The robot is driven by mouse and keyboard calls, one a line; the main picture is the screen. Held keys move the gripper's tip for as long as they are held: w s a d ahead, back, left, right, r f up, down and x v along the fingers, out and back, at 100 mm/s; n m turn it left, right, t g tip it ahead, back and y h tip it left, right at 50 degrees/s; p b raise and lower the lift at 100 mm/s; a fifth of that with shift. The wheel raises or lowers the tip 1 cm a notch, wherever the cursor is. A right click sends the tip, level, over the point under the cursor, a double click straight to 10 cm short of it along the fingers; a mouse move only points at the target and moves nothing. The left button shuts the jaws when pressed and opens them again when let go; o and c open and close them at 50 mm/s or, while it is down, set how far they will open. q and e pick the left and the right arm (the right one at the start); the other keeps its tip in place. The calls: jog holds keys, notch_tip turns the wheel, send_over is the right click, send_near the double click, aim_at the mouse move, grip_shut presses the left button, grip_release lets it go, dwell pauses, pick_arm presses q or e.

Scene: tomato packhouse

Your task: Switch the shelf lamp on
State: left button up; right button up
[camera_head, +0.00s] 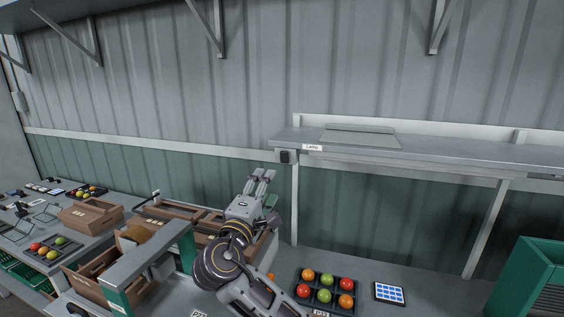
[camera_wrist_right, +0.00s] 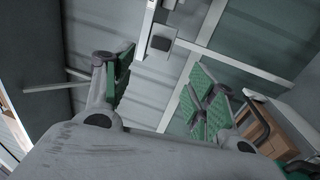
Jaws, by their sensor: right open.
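The grey wall shelf (camera_head: 450,149) has a white label reading "Lamp" (camera_head: 312,148) on its front edge. A small dark switch box (camera_head: 285,157) is at the shelf's left end, just below the board. It also appears as a dark square in the right wrist view (camera_wrist_right: 160,43), ahead of the fingers. No glow shows under the shelf. My right gripper (camera_head: 264,181) is open and empty, pointing up, lower left of the switch box and apart from it. In the right wrist view (camera_wrist_right: 165,88) its green-padded fingers are spread. My left gripper is not in view.
A shelf post (camera_head: 294,205) stands right of my gripper. Below are a tray (camera_head: 355,284) of red, orange and green tomatoes, a blue-and-white keypad-like panel (camera_head: 389,293), and a green crate (camera_head: 520,270). Brown boxes (camera_head: 90,215) crowd the left. The wall area above my gripper is clear.

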jog(key=p, duration=0.4)
send_near(284, 158)
jog(key=x, duration=0.6)
jog(key=shift+w, duration=0.25)
jog(key=shift+x, duration=0.75)
